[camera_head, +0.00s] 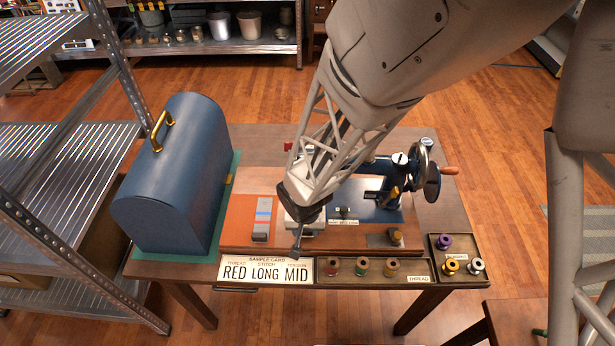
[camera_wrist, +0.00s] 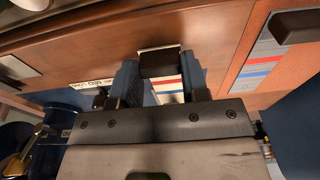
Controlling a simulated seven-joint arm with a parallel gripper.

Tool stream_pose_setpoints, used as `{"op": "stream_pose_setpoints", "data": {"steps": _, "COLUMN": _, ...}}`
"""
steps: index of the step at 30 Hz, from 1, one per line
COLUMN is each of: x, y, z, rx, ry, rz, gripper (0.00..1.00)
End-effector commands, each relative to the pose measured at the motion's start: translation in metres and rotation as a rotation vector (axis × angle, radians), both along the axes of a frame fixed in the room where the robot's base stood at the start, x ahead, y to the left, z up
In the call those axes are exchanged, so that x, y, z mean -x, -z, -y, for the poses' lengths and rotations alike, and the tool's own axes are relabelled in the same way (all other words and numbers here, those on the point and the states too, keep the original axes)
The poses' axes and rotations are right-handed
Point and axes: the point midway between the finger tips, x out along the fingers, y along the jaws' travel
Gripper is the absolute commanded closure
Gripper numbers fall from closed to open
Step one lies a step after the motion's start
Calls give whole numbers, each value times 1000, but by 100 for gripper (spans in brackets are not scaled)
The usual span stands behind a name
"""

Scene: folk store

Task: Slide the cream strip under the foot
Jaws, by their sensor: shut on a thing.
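My gripper (camera_head: 297,248) reaches down over the front of the sewing machine (camera_head: 385,190). In the wrist view its two blue fingers (camera_wrist: 161,84) are shut on a dark block at the end of the cream strip (camera_wrist: 168,90), which has red and blue bands. The strip's far part is hidden by the gripper body. In the head view the arm hides the machine's needle end, so the foot is not visible. I cannot tell how the strip lies relative to the foot.
A grey banded strip with a dark block (camera_head: 261,232) lies left on the orange board; it also shows in the wrist view (camera_wrist: 262,62). A blue domed case (camera_head: 180,185) stands further left. A sample card (camera_head: 265,271) and a thread tray (camera_head: 375,281) line the front edge.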

Motion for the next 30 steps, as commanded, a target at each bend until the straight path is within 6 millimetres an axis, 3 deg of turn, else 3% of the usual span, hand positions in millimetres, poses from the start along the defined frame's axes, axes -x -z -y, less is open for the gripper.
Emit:
{"op": "stream_pose_setpoints", "data": {"steps": 9, "x": 0, "y": 1, "z": 0, "rx": 0, "ry": 0, "rz": 0, "gripper": 74}}
{"op": "stream_pose_setpoints", "data": {"steps": 10, "x": 0, "y": 1, "z": 0, "rx": 0, "ry": 0, "rz": 0, "gripper": 57}}
{"op": "stream_pose_setpoints", "data": {"steps": 16, "x": 0, "y": 1, "z": 0, "rx": 0, "ry": 0, "rz": 0, "gripper": 29}}
{"op": "stream_pose_setpoints", "data": {"steps": 30, "x": 0, "y": -5, "z": 0, "rx": 0, "ry": 0, "rz": 1, "gripper": 29}}
